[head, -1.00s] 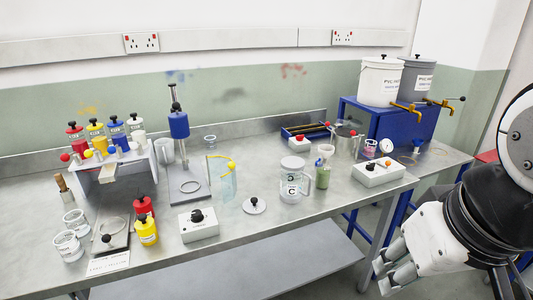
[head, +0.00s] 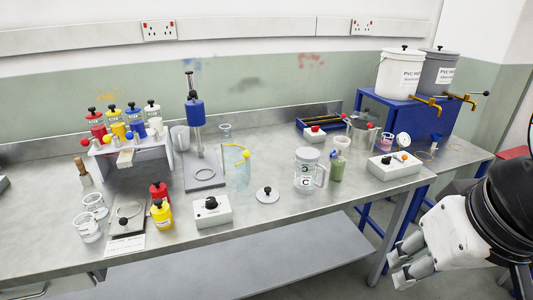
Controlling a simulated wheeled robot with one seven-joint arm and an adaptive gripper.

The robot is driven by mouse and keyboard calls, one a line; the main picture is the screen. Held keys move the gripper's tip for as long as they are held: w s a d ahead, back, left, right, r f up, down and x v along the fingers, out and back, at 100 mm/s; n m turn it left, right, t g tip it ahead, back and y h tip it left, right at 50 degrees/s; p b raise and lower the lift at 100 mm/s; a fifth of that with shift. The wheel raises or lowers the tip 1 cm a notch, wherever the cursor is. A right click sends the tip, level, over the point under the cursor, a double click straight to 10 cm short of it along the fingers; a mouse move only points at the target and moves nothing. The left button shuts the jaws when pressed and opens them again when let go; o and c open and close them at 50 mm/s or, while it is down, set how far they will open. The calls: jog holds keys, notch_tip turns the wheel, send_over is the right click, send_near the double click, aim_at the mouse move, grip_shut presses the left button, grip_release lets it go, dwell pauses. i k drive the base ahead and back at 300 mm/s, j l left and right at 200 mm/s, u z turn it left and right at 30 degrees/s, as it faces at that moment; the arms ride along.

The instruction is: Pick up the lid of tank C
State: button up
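Tank C (head: 306,174) is a clear jug with a handle and a "C" label, standing near the front right of the steel bench. A round pale lid (head: 262,197) with a black knob lies flat on the bench to the left of tank C. The top of tank C looks whitish; I cannot tell if anything covers it. My gripper (head: 397,264) is at the lower right, in front of the bench edge and well away from the lid. Its two fingers are apart, with nothing between them.
A white box with a black knob (head: 213,218) stands left of the lid. A green-filled bottle (head: 338,168) and a white switch box (head: 395,171) stand right of tank C. A yellow-topped clear sheet or vessel (head: 238,172) is behind the lid. Bench in front of the lid is clear.

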aim_at(268, 194)
jog(key=i+z, duration=0.25)
jog(key=i, duration=0.3)
jog(key=i+j+z, duration=0.2)
jog(key=i, duration=0.4)
